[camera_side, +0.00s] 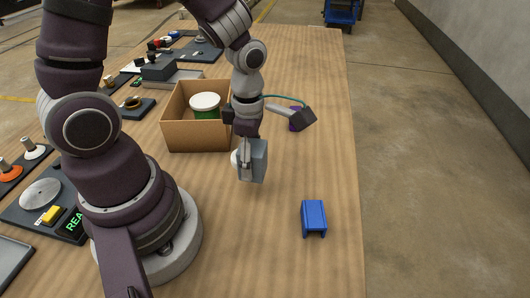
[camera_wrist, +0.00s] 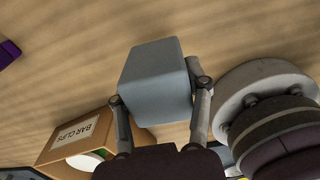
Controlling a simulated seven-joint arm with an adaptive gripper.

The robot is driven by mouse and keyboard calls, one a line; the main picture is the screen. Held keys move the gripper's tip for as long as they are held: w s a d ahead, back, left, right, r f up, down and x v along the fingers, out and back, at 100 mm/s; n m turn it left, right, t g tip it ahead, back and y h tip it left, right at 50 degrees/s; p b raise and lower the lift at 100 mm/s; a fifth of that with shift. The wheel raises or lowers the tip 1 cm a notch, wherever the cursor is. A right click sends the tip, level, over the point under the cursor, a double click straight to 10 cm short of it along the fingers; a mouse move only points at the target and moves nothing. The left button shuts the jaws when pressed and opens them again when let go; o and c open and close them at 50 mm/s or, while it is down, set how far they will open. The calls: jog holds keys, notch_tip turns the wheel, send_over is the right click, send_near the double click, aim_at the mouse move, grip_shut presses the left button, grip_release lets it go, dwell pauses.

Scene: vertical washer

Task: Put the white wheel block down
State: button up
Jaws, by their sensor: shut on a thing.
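The white wheel block (camera_side: 254,163) is a grey-blue block; a small white round part shows at its left side in the side view. My gripper (camera_side: 246,147) points down and is shut on it, right of and nearer than the cardboard box. In the wrist view the block (camera_wrist: 155,82) sits between the two fingers of my gripper (camera_wrist: 158,100), with a finger against each side. The block's lower side and any gap to the table are hard to judge; the wheel is hidden in the wrist view.
A blue bracket (camera_side: 314,216) lies on the wooden table (camera_side: 290,262) to the right. A cardboard box (camera_side: 195,138) labelled BAR CLIPS holds a white-lidded green container (camera_side: 205,103). A grey-headed tool (camera_side: 296,116) with a purple part lies behind. The table between block and bracket is clear.

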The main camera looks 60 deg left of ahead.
send_over(315, 160)
jog(key=shift+f, duration=2.5)
jog(key=shift+f, duration=0.2)
jog(key=o, duration=1.2)
jog(key=shift+r, duration=0.1)
